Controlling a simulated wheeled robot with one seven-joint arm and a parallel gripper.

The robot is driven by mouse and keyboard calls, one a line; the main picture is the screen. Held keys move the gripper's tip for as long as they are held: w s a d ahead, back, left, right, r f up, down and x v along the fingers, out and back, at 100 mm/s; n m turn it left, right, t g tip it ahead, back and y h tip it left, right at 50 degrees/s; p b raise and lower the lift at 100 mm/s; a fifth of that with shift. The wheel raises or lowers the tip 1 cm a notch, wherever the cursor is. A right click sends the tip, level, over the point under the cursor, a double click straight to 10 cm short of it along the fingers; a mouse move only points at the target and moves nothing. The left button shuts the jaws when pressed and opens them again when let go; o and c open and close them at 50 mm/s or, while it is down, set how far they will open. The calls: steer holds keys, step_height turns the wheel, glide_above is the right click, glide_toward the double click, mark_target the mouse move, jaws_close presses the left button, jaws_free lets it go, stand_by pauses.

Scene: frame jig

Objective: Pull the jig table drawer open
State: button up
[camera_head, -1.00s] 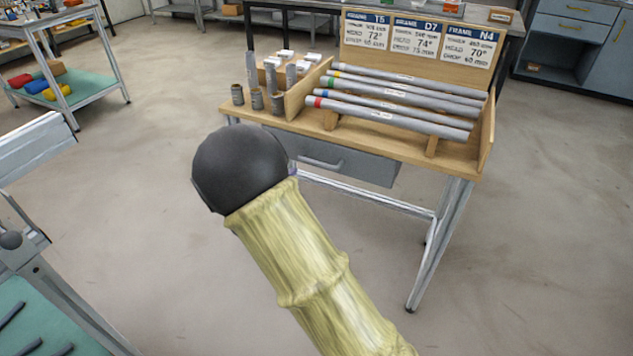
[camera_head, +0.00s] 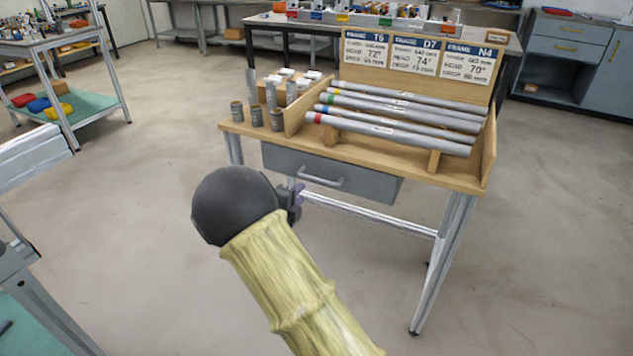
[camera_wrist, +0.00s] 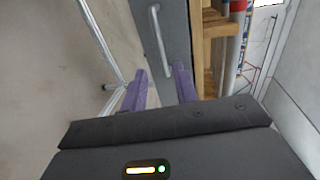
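The grey jig table drawer (camera_head: 372,177) sits under the wooden table top and looks shut. Its light bar handle (camera_head: 322,181) is on the front face. In the wrist view the drawer front (camera_wrist: 177,25) and the handle (camera_wrist: 158,38) lie just beyond my fingertips. My gripper (camera_head: 297,190) is partly hidden behind my dark wrist in the head view, below and left of the handle. In the wrist view its two purple fingers (camera_wrist: 160,85) are apart with nothing between them. The handle is not between the fingers.
The table top (camera_head: 455,175) bears a wooden rack with several grey tubes (camera_head: 390,132) and sign cards, and small metal cylinders (camera_head: 257,116) at left. A table leg (camera_head: 445,260) stands at right. The floor before the table is clear. Another bench (camera_head: 35,150) is at left.

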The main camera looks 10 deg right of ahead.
mark_target(316, 180)
steer(key=b+x, duration=0.1)
steer(key=x, duration=1.1)
steer(key=shift+b, duration=0.3)
jaws_close()
